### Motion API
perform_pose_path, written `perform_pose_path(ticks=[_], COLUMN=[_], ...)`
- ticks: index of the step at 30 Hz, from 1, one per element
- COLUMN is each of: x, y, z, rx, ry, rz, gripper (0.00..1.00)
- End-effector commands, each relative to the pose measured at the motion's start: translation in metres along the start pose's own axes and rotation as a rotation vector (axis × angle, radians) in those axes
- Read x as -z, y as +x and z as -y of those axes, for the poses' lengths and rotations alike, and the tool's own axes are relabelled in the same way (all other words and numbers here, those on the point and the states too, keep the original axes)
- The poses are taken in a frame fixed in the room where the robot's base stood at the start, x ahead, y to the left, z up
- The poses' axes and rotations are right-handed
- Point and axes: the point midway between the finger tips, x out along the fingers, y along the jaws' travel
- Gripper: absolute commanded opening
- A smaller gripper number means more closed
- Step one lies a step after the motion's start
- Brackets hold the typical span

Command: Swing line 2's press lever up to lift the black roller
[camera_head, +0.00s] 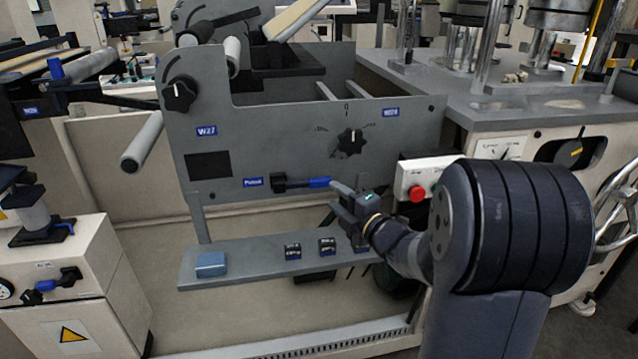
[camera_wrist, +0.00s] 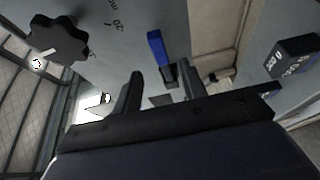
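A lever with a blue grip (camera_head: 319,183) and a black pivot block (camera_head: 279,184) lies about level on the grey machine panel, beside a small blue label. My gripper (camera_head: 339,197) is just right of the grip's end, its fingers pointing at the panel. In the wrist view the two dark fingers (camera_wrist: 160,82) stand apart, with the blue grip (camera_wrist: 157,48) showing between and beyond them. I see no clear hold on it; contact cannot be told.
A black knob (camera_head: 351,141) sits above the lever, and another knob (camera_head: 180,94) at upper left. A grey shelf (camera_head: 225,281) with small black blocks and a blue box (camera_head: 211,264) runs below. A red button (camera_head: 417,193) is to the right.

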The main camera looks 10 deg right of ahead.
Motion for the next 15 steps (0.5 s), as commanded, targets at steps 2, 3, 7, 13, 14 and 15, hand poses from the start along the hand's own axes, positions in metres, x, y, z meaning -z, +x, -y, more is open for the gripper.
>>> perform_pose_path(ticks=[2,3,7,13,14,15], x=[0.001,0.001,0.001,0.0,0.0,0.0], y=[0.017,0.025,0.05,0.074,0.076,0.079], z=[0.002,0.002,0.002,0.001,0.001,0.0], rx=[-0.001,-0.001,0.0,0.0,0.0,0.0], ry=[0.0,0.0,0.001,0.003,0.003,0.003], rz=[-0.003,-0.004,-0.002,0.0,0.001,0.002], gripper=[0.4,0.4,0.4,0.4,0.4,0.4])
